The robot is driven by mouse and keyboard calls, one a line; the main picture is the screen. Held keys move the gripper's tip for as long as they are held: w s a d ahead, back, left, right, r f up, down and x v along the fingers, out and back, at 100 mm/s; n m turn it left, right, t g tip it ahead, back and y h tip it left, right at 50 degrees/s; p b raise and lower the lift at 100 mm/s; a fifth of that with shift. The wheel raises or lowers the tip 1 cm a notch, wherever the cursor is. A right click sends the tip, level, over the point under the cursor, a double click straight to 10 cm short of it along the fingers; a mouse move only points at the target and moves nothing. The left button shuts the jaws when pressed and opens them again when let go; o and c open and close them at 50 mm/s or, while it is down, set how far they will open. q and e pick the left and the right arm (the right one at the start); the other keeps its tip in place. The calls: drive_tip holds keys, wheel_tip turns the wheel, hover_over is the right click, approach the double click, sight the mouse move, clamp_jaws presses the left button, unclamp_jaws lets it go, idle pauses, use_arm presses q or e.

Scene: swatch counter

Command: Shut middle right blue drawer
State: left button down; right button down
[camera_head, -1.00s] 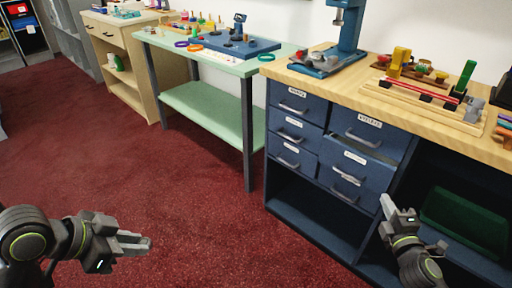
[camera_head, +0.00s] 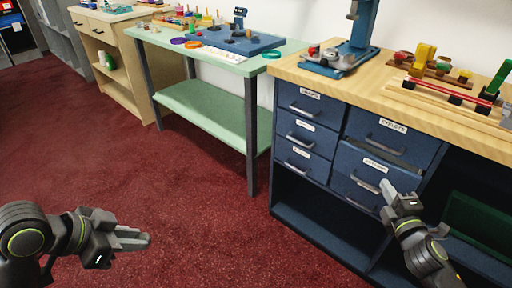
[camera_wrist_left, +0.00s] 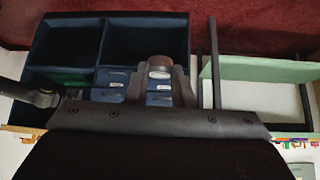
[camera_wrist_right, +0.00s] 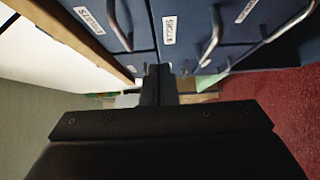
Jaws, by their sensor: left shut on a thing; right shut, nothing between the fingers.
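The middle right blue drawer (camera_head: 352,163) sits in the right column of the blue cabinet. It stands out a little, with a strip of its inside showing under the top right drawer (camera_head: 389,134). Its handle (camera_head: 365,183) is in plain view. My right gripper (camera_head: 388,190) is shut and empty, its tips close to the drawer's right front edge; I cannot tell if they touch. In the right wrist view its fingers (camera_wrist_right: 157,80) point along the drawer fronts. My left gripper (camera_head: 143,241) is over the red floor, shut on a small round thing (camera_wrist_left: 160,68), brown-red and pale.
The cabinet's left column has several shut drawers (camera_head: 306,132). A green bin (camera_head: 478,226) sits in the open bay at the right. The wooden counter (camera_head: 372,84) holds a blue press (camera_head: 361,29) and wooden pieces. A pale green table (camera_head: 211,108) stands left. The red carpet is clear.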

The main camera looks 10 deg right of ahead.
sight(395, 168)
drive_tip(key=w, duration=0.1)
drive_tip(key=w+d, duration=0.1)
drive_tip(key=w, duration=0.1)
drive_tip(key=w+d, duration=0.1)
drive_tip(key=shift+w+d+b, duration=0.1)
drive_tip(key=shift+w+b, duration=0.2)
drive_tip(key=shift+w, duration=0.1)
use_arm(q)
drive_tip(key=shift+f, duration=0.35)
use_arm(e)
drive_tip(key=shift+w+d, duration=0.4)
drive_tip(key=shift+d, duration=0.1)
